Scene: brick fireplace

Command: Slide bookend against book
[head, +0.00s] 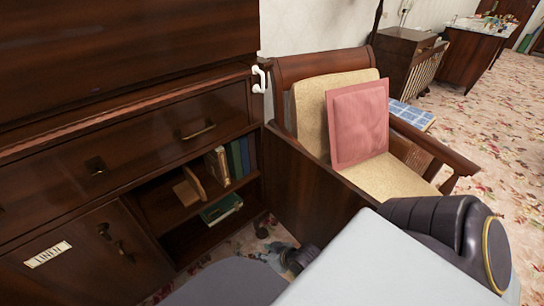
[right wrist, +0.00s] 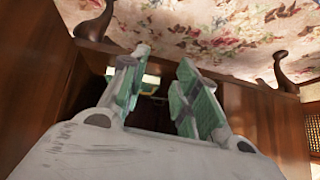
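A wooden bookend (head: 186,192) stands on the upper open shelf of the dark cabinet, left of a row of upright books (head: 236,160). A gap seems to separate the bookend from the nearest tan book (head: 216,166). My right gripper (head: 284,257) is low in front of the cabinet, to the right of the shelf opening and apart from the bookend. In the right wrist view its two green-padded fingers (right wrist: 162,92) are spread with nothing held between them. The bookend cannot be made out in that view. My left gripper is not in view.
A green book (head: 222,208) lies flat on the lower shelf. A wooden armchair (head: 313,70) with a pink cushion (head: 358,123) stands right of the cabinet, its side panel close to my right gripper. Flowered carpet (head: 490,110) is open at the far right.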

